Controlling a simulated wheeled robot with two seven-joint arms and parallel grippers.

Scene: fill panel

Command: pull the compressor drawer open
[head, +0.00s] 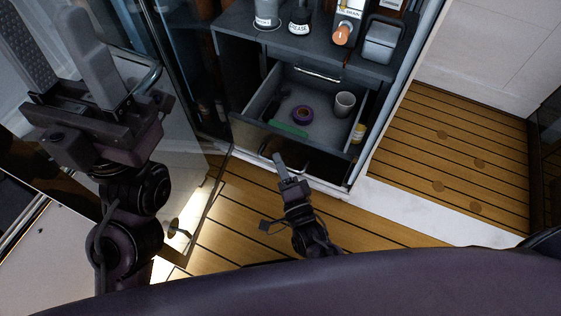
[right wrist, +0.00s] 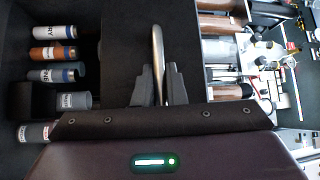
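A dark drawer (head: 268,98) stands pulled out of the grey cabinet, with a purple ring, a grey cup and a green item inside. No label shows which drawer is the compressor drawer. My right gripper (head: 279,160) is low at the cabinet front, just below that drawer's front. In the right wrist view, a silver bar handle (right wrist: 158,50) on a dark panel (right wrist: 124,60) runs between its two fingers (right wrist: 160,85), which look closed on it. My left gripper (head: 65,55) is at the left, fingers apart and empty, away from the cabinet.
A closed upper drawer with a silver handle (head: 318,73) sits behind the open one. Bottles and boxes stand on the cabinet top (head: 300,38). Several labelled cans (right wrist: 55,53) sit left of the panel. Wooden floor (head: 235,215) lies clear before the cabinet.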

